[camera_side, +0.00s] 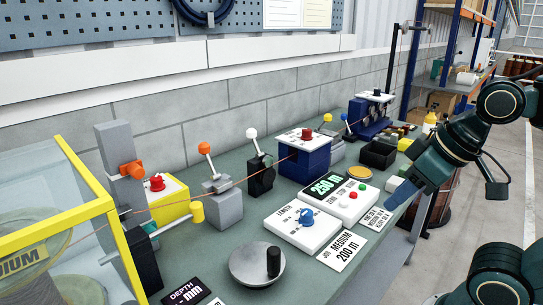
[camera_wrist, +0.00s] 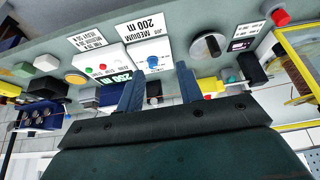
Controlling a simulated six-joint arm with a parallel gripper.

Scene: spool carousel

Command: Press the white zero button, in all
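The counter box (camera_side: 335,210) is white, with a green display reading 250 m. A green and a red button sit on its top, with a small white button (camera_side: 344,202) beside the red one. In the wrist view the box (camera_wrist: 112,57) appears upside down, left of my fingers; the white button is too small to make out clearly there. My gripper (camera_side: 396,196) is to the right of the box in the side view, apart from it. In the wrist view its two blue fingers (camera_wrist: 159,72) are spread with nothing between them.
A white box with a blue knob (camera_side: 306,217) stands beside the counter. A job card (camera_side: 341,250) reads MEDIUM 200 m. A round crank plate (camera_side: 257,264), levers (camera_side: 251,134) and a yellow-framed guard (camera_side: 115,240) stand on the bench. A wire runs along the back.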

